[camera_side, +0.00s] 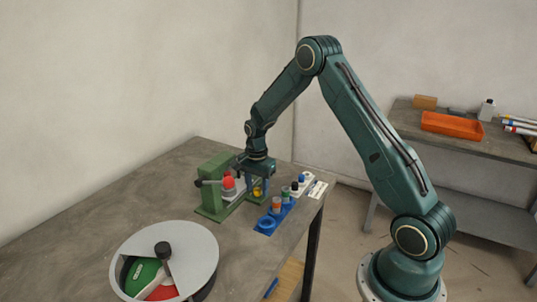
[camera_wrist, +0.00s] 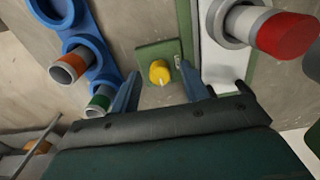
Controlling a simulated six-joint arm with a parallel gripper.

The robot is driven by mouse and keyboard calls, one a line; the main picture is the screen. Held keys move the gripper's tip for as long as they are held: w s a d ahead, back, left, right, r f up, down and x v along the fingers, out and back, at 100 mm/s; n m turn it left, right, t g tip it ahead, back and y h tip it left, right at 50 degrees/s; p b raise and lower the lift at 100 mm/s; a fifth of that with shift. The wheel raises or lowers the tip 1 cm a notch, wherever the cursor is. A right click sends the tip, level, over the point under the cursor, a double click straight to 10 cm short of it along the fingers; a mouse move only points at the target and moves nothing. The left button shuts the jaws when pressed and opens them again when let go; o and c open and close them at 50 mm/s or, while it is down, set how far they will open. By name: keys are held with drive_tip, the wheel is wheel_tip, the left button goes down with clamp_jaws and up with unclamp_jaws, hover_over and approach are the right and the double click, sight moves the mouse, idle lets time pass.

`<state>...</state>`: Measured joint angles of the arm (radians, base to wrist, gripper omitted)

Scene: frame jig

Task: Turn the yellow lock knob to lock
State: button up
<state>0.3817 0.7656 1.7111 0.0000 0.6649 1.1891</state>
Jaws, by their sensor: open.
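The yellow lock knob (camera_wrist: 160,72) sits on a small green plate (camera_wrist: 150,52) in the wrist view, with a pale pointer line on its face. It also shows small and partly covered under my gripper in the side view (camera_side: 257,191). My gripper (camera_wrist: 162,88) is open, with one blue finger on each side of the knob and a gap to it on both sides. The fingertips look close to the knob's level; I cannot tell whether they touch the plate. The green jig (camera_side: 212,190) stands beside my gripper and carries a red-capped cylinder (camera_side: 228,181).
A blue rack (camera_side: 268,224) with several capped tubes stands near the table edge, close to my gripper. A round white-rimmed bin (camera_side: 205,245) with coloured sections is at the front. A shelf with an orange tray (camera_side: 452,125) stands behind. The table's left is clear.

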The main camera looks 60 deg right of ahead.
clamp_jaws()
